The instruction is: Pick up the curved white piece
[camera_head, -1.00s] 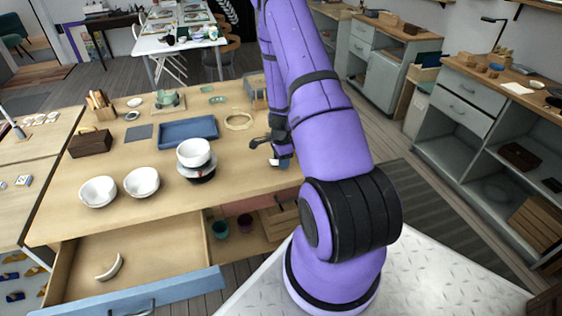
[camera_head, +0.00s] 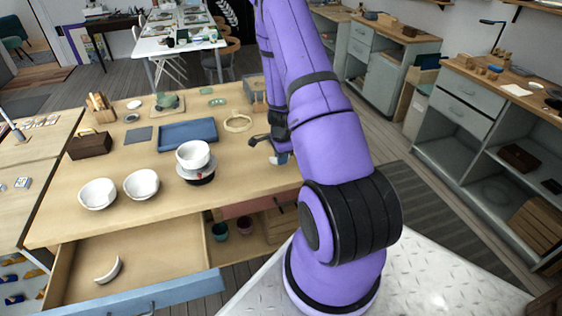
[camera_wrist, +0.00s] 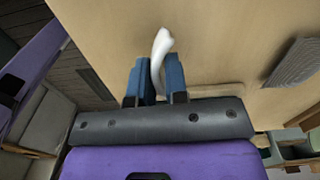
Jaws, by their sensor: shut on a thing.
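A curved white piece (camera_wrist: 162,42) is between the two blue fingers of my gripper (camera_wrist: 156,62) in the wrist view. The fingers are shut on it, and its rounded end sticks out beyond the fingertips. Its lower part is hidden between the fingers. In the head view my gripper (camera_head: 279,158) is over the right part of the wooden table (camera_head: 235,180), partly hidden by my arm. I cannot tell how far the piece is above the table. Another curved white piece (camera_head: 109,270) lies in the open drawer (camera_head: 165,262) at the lower left.
Two white bowls (camera_head: 97,194) (camera_head: 142,184) stand at the table's left. Stacked bowls (camera_head: 194,155) are left of my gripper. A blue tray (camera_head: 187,134) and a pale ring-shaped frame (camera_head: 237,123) lie behind. The table's right front is clear.

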